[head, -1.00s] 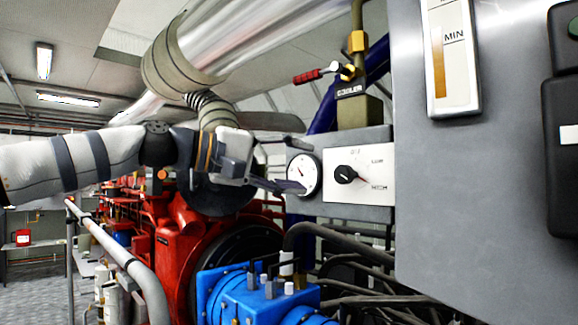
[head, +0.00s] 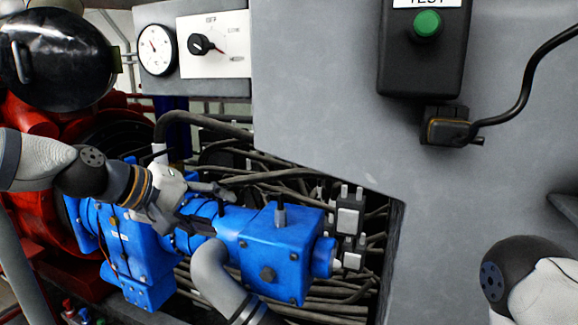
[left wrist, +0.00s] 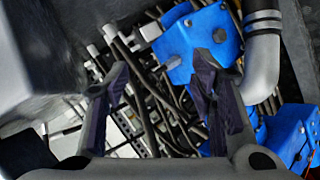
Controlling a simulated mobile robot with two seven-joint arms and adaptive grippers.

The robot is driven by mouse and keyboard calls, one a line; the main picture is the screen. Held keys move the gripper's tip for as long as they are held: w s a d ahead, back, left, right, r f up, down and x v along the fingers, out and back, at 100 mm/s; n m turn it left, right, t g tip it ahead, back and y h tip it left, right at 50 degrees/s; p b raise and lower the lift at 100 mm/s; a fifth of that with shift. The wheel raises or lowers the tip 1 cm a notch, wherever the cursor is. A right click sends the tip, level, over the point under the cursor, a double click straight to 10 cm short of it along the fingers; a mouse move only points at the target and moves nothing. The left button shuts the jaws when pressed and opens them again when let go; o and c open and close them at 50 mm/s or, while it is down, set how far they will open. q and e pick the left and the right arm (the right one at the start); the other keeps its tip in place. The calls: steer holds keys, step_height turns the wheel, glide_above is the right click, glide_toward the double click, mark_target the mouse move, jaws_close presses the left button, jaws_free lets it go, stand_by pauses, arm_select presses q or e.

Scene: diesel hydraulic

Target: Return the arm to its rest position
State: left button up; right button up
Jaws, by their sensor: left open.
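My left gripper (head: 226,207) is at the left of centre in the head view, in front of the blue pump (head: 285,255). Its fingers point right and are apart with nothing between them. In the left wrist view the open fingers (left wrist: 163,72) show over dark hoses, with the blue pump (left wrist: 190,42) beyond them. I cannot tell how far the fingers are from the pump. Part of my right arm (head: 520,280) shows at the lower right of the head view; its gripper is out of the picture.
A grey panel (head: 330,125) fills the right, with a green-button box (head: 427,70) and a cabled plug (head: 447,127). A dial gauge (head: 156,50) and a selector knob (head: 200,44) are at upper left. A grey pipe (head: 212,270) curves below my left gripper. Bundled hoses (head: 270,170) run behind.

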arm_select(q)
steer(key=s+f+m+g+y, duration=0.1)
steer(key=s+f+g, duration=0.1)
steer(key=s+f, duration=0.6)
steer(key=s+f+g+y, duration=0.1)
steer(key=s+f, duration=0.3)
steer(key=f, duration=0.7)
steer(key=s+f+m+g+y, duration=0.1)
steer(key=s+f+g+y, duration=0.1)
steer(key=s+f, duration=0.65)
steer(key=s+a+f+m+g+y, duration=0.1)
steer(key=s+a+f, duration=0.1)
steer(key=s, duration=0.6)
steer(key=s+a+f+m+g+y, duration=0.1)
steer(key=s+a+f+g, duration=0.1)
steer(key=s, duration=0.6)
steer(key=s+a+f+m+g+y, duration=0.1)
steer(key=s+a+f, duration=0.2)
steer(key=s+f, duration=0.2)
steer(key=s, duration=0.3)
steer(key=shift+a+f+g+y, duration=0.15)
steer(key=shift+f+g+y, duration=0.05)
steer(key=shift+g+y, duration=0.1)
